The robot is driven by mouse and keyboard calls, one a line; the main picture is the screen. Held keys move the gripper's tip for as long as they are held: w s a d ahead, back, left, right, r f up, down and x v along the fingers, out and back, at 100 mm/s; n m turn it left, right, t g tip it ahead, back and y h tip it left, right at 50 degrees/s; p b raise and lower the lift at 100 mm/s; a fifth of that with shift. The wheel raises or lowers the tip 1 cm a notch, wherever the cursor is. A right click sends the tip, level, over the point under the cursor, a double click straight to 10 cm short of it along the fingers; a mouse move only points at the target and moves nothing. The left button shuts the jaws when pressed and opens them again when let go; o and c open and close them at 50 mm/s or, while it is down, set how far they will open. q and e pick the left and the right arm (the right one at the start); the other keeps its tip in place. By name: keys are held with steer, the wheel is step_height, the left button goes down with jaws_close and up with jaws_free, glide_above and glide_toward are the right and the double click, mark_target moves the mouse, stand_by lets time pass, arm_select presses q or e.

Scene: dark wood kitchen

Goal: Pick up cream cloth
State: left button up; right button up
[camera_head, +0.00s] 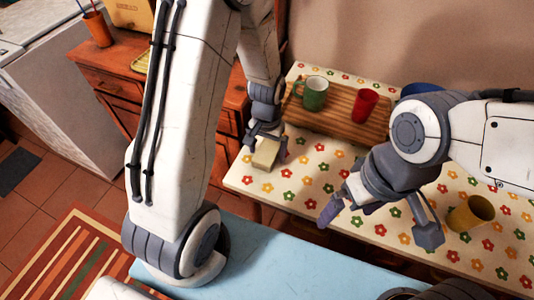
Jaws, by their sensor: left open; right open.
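The cream cloth (265,155) looks like a small folded block on the flower-patterned table (305,185), close to the table's left edge. My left gripper (266,146) is open and points down at the cloth, with its fingers at the cloth's two sides. I cannot tell whether the fingers touch it. My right gripper (382,222) is open over the front middle of the table, with no object visible in it, well to the right of the cloth.
A wooden tray (335,119) holds a green mug (315,93) and a red cup (364,105). A blue dish (421,88) is partly hidden behind my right arm. A wooden cabinet (115,85) stands at the left.

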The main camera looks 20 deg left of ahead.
mark_target(268, 151)
arm_select(q)
steer(key=c, duration=1.2)
steer(key=shift+c, duration=0.2)
steer(key=shift+r, duration=0.15)
steer(key=shift+r, duration=0.6)
step_height(268, 151, up, 3)
steer(key=shift+w+p, duration=0.1)
steer(key=shift+p, duration=0.2)
steer(key=s+d+r, duration=0.2)
steer(key=d+r, duration=0.4)
steer(key=d, duration=0.5)
steer(key=shift+d+r, duration=0.25)
steer(key=shift+r, duration=0.05)
